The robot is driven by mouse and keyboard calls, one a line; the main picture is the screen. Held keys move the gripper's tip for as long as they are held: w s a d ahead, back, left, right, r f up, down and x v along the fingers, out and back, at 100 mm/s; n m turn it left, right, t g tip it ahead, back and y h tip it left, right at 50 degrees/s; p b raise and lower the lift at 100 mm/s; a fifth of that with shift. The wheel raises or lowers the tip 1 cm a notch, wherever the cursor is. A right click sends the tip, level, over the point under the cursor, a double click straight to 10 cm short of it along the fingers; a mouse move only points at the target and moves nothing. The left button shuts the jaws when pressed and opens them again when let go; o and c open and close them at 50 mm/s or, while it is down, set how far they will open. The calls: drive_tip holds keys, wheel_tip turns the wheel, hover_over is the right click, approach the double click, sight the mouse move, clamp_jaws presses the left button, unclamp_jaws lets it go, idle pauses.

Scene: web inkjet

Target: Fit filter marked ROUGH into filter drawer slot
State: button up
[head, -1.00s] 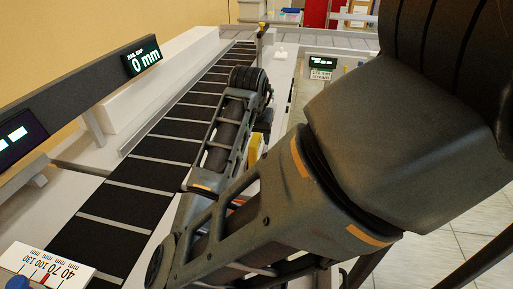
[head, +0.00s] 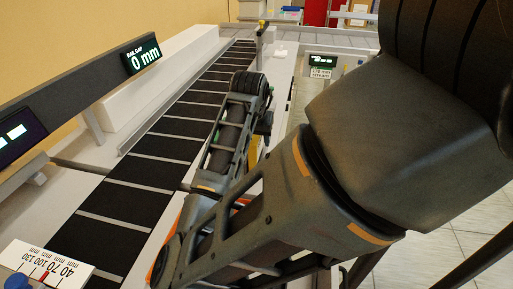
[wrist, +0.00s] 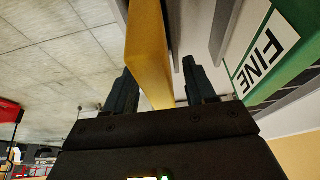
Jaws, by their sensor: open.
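In the wrist view, my gripper (wrist: 158,64) is open. A yellow slab-like piece (wrist: 149,50) stands edge-on between its two fingers, with a gap visible on each side. No marking shows on this piece, so I cannot tell whether it is the ROUGH filter. I cannot make out the word ROUGH or the filter drawer slot.
A dark conveyor belt with pale bars (head: 156,175) runs away along the left. A display reading 0 mm (head: 143,55) hangs above it. A white scale plate (head: 48,262) is at the lower left. A smaller display (head: 321,62) stands at the back.

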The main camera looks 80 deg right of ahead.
drive_tip(key=shift+c, duration=0.4)
clamp_jaws()
drive_tip(key=shift+r, duration=0.1)
